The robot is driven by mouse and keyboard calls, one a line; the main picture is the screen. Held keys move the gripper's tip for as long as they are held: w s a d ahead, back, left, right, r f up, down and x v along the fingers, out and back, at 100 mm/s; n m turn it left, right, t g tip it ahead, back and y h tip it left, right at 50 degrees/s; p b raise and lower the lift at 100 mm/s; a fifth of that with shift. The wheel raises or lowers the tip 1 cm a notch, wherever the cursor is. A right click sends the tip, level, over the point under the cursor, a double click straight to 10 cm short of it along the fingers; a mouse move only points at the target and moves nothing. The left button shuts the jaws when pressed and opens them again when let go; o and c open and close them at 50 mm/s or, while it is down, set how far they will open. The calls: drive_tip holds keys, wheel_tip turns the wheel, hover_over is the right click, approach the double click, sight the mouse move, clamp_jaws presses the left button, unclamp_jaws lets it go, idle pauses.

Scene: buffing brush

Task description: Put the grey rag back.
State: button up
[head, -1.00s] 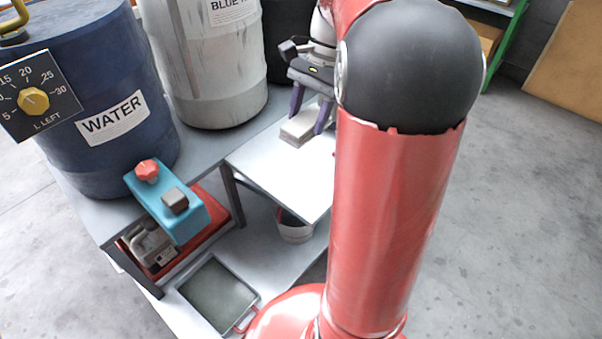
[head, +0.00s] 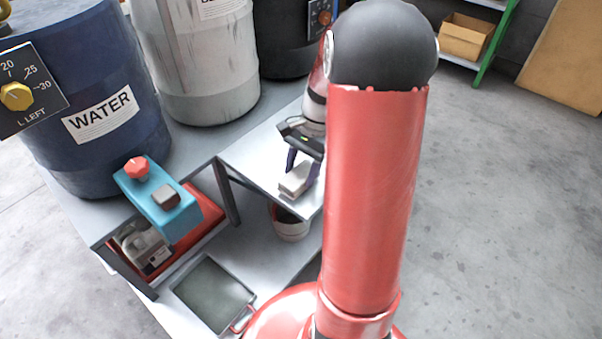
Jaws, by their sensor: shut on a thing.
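The grey rag (head: 295,182) looks like a pale, flat, folded block in the head view. My gripper (head: 301,173) points down with its two dark purple fingers on either side of the rag and is shut on it. The rag is at the near end of the raised white shelf (head: 252,158). I cannot tell whether it touches the shelf top or hangs just above it. My red arm hides the right part of the shelf.
A white bucket (head: 288,224) stands below the shelf's near edge. A blue device with a red knob (head: 158,200) stands left. A shallow grey tray (head: 213,293) lies in front. The blue WATER drum (head: 85,95) and a white drum (head: 200,60) stand behind.

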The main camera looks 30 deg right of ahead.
drive_tip(key=shift+f, duration=0.7)
drive_tip(key=shift+f, duration=0.2)
drive_tip(key=o, duration=0.9)
drive_tip(key=shift+r, duration=0.1)
drive_tip(key=shift+o, duration=0.2)
drive_tip(key=p+v, duration=0.1)
drive_tip(key=v, duration=1.1)
drive_tip(key=s+a+r+n+t+h, duration=0.2)
drive_tip(key=s+a+r+n+t, duration=0.1)
drive_tip(key=s+a+n, duration=0.4)
drive_tip(key=s+a+r+n+t+h, duration=0.2)
drive_tip(key=s+a+r+n+t, duration=0.1)
drive_tip(key=s+a+n, duration=0.4)
drive_tip(key=s+a+t, duration=0.1)
drive_tip(key=a, duration=0.1)
drive_tip(key=shift+s+a+r, duration=0.15)
drive_tip(key=shift+s+a, duration=0.1)
drive_tip(key=shift+a, duration=0.1)
